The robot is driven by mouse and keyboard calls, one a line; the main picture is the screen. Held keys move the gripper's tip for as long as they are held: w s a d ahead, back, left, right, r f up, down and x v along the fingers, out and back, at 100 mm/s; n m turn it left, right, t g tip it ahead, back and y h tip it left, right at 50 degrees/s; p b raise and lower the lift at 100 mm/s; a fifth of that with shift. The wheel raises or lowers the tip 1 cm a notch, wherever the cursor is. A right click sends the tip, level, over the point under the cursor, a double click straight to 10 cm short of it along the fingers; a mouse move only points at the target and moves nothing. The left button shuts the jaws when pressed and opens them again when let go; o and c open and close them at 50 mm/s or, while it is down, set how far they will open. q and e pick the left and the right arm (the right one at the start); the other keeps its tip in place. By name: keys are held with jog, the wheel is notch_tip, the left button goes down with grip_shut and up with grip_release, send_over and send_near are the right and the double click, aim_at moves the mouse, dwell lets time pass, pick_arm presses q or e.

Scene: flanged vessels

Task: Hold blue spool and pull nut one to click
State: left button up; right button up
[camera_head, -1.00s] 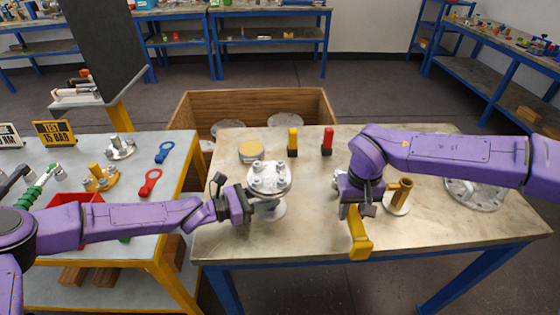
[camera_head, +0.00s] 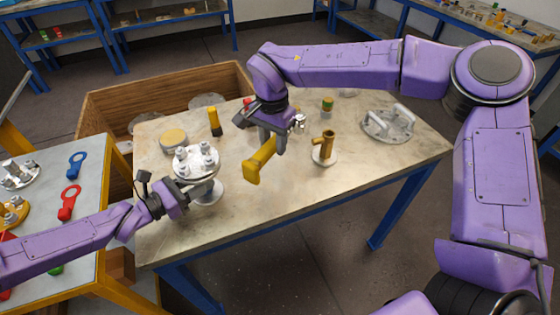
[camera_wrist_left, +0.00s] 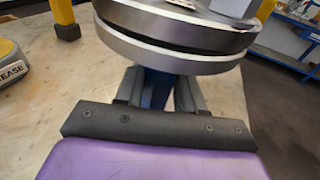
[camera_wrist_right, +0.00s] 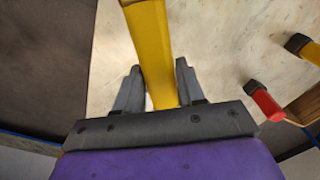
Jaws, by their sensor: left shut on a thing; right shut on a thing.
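A grey flanged vessel (camera_head: 197,161) with several bolts and nuts on its top stands near the table's left end. Which nut is nut one cannot be told. My left gripper (camera_wrist_left: 160,92) is shut on the blue spool (camera_wrist_left: 156,88) just under the flange discs; the fingers hide most of the spool. My right gripper (camera_head: 277,137) is shut on a yellow tool (camera_head: 260,162), which also shows in the right wrist view (camera_wrist_right: 150,42). The tool hangs tilted over the table, right of the vessel and apart from it.
A brass fitting on a round base (camera_head: 324,148) and a grey flange plate with handles (camera_head: 389,124) stand to the right. The table's front (camera_head: 270,205) is clear.

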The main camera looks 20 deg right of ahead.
jog(key=w+a+r+n, duration=0.2)
jog(key=w+r+n, duration=0.35)
jog(key=n, duration=1.15)
jog(key=w+a+r+n, duration=0.2)
jog(key=w+r+n, duration=0.35)
jog(key=n, duration=1.15)
jog(key=shift+s+d+f, duration=0.1)
jog(key=shift+f, duration=0.75)
jog(key=shift+s+d+f, duration=0.1)
jog(key=shift+f, duration=0.75)
jog(key=shift+f, duration=0.2)
jog(key=shift+f, duration=1.05)
